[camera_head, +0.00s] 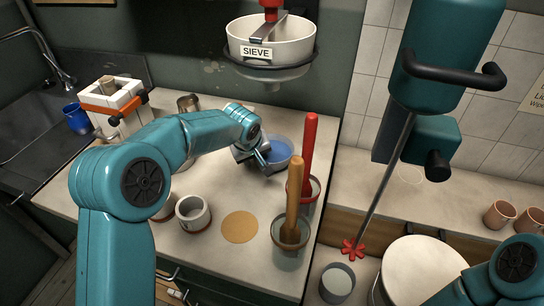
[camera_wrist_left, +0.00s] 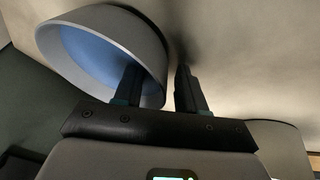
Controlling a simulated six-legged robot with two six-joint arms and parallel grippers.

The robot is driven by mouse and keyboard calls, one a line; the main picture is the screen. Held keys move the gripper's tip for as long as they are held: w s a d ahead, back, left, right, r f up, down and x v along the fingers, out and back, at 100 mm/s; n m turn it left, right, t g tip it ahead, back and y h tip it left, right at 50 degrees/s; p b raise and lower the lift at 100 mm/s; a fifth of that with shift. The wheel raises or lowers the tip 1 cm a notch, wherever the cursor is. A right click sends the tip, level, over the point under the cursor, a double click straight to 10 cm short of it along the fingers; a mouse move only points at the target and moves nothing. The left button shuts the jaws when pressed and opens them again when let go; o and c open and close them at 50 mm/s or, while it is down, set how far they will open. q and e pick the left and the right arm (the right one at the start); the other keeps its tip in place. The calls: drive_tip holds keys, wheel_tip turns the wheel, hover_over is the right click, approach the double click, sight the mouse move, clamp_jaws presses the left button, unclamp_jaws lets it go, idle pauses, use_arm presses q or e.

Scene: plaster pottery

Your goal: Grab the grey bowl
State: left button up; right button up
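The grey bowl (camera_head: 282,151) stands near the back of the worktop in the head view, with blue inside it. My left gripper (camera_head: 265,160) is at the bowl's near left side and hides part of it. In the left wrist view the bowl (camera_wrist_left: 72,32) is at the upper left. The left gripper (camera_wrist_left: 160,82) is open there, with one finger over the bowl's inside and the other outside its wall. The rim passes between the fingers, with a gap to the outer finger. My right arm shows at the lower right of the head view, but its gripper is out of view.
A sieve (camera_head: 272,42) hangs above the bowl. Two pots with a red pestle (camera_head: 308,150) and an orange pestle (camera_head: 294,200) stand right of and in front of it. A white cup (camera_head: 193,217) and a tan disc (camera_head: 240,227) are nearer the front.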

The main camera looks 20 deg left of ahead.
use_arm(q)
clamp_jaws()
drive_tip(key=shift+r, duration=0.1)
